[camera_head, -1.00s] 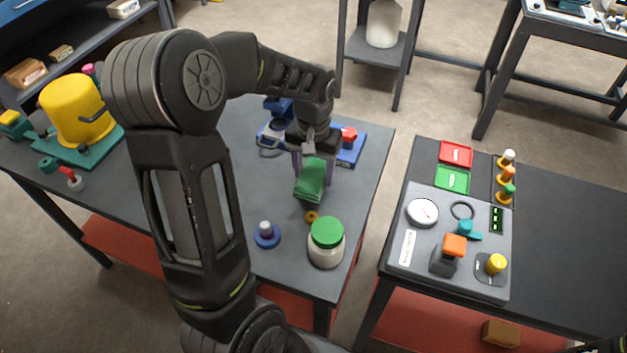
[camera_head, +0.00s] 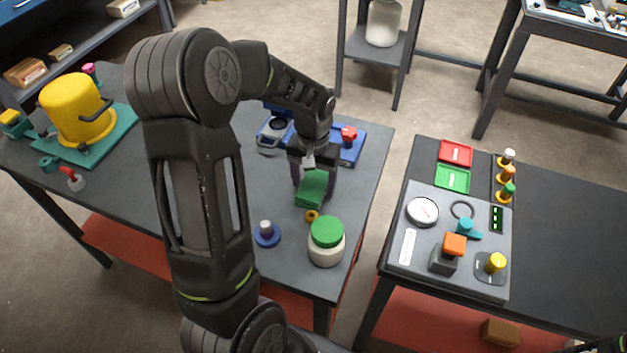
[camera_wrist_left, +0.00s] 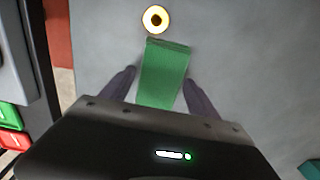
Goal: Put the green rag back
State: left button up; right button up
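The folded green rag (camera_head: 312,188) lies on the left grey table, just behind a small yellow ring (camera_head: 312,216). My left gripper (camera_head: 314,178) points down over it, with one finger on each side of the rag. In the left wrist view the rag (camera_wrist_left: 165,70) is between the spread fingertips (camera_wrist_left: 159,77), with a strip of table showing at the left finger. The gripper looks open; its near end of the rag is hidden by the gripper body.
A green-lidded jar (camera_head: 326,243) and a blue-based peg (camera_head: 266,234) stand close in front. A blue fixture (camera_head: 352,146) lies behind the gripper. A yellow motor (camera_head: 75,110) stands at the left. A control panel (camera_head: 405,275) is on the right table, across a gap.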

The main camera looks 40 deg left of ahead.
aim_at(313, 185)
pick_arm(q)
jog(key=shift+o, duration=0.9)
notch_tip(313, 185, up, 12)
jog(key=shift+r+b, duration=0.15)
jog(key=shift+b, duration=0.25)
jog(key=shift+s, duration=0.1)
